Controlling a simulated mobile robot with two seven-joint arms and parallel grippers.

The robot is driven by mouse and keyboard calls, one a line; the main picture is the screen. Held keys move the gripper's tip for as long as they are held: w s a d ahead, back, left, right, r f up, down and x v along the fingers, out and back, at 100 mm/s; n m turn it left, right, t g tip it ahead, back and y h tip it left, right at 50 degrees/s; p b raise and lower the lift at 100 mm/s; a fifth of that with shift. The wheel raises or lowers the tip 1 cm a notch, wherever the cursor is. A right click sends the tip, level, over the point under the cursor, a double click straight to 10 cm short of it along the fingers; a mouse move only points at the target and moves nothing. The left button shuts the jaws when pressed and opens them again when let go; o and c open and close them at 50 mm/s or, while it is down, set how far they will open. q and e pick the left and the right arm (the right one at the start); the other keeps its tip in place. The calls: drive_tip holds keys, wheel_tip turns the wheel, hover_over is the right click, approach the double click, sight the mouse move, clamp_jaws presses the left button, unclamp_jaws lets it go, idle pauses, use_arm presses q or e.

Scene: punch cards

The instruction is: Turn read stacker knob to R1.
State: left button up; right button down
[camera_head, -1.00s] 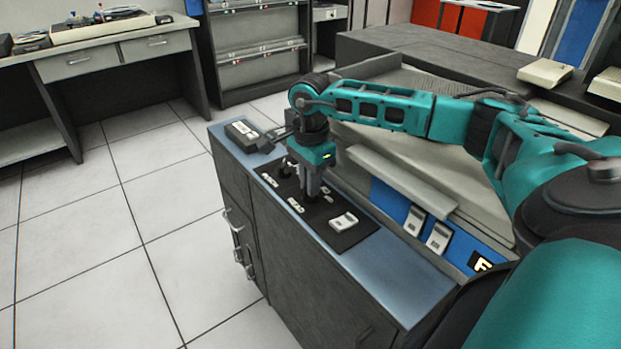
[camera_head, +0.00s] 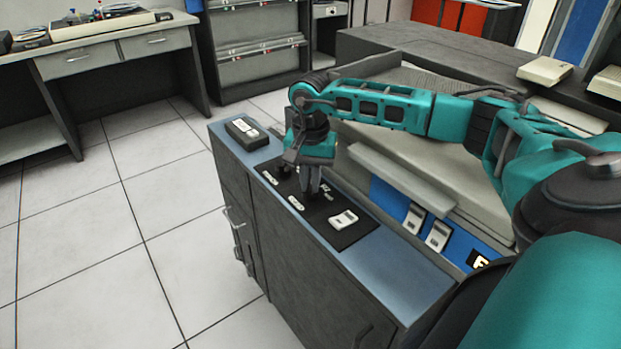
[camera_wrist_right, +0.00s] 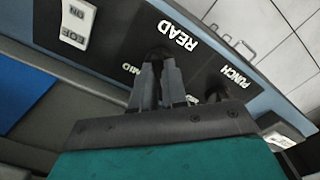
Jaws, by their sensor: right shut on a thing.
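The read stacker knob (camera_wrist_right: 160,53) is a small dark knob on the black panel, beside the white READ label (camera_wrist_right: 180,35) in the right wrist view. My right gripper (camera_wrist_right: 158,68) is shut on it, with the fingers hiding much of it. In the head view my right gripper (camera_head: 311,192) points down at the panel (camera_head: 318,210), and the knob is hidden behind the fingers. A MID marking (camera_wrist_right: 131,69) shows beside the fingers; the knob's pointing direction cannot be told. My left gripper is not in view.
A dark punch knob (camera_wrist_right: 216,89) stands close by, near the PUNCH label (camera_wrist_right: 238,77). A small dark box (camera_head: 246,133) is at the cabinet's far end. The grey machine cover (camera_head: 440,165) rises to the right.

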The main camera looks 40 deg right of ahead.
sight(310, 185)
drive_tip(key=shift+n, duration=0.3)
drive_tip(key=c, duration=1.2)
unclamp_jaws()
drive_tip(key=shift+o, duration=0.2)
wheel_tip(310, 185, up, 13)
drive_tip(key=p, duration=0.2)
drive_tip(key=shift+s+a+f, duration=0.1)
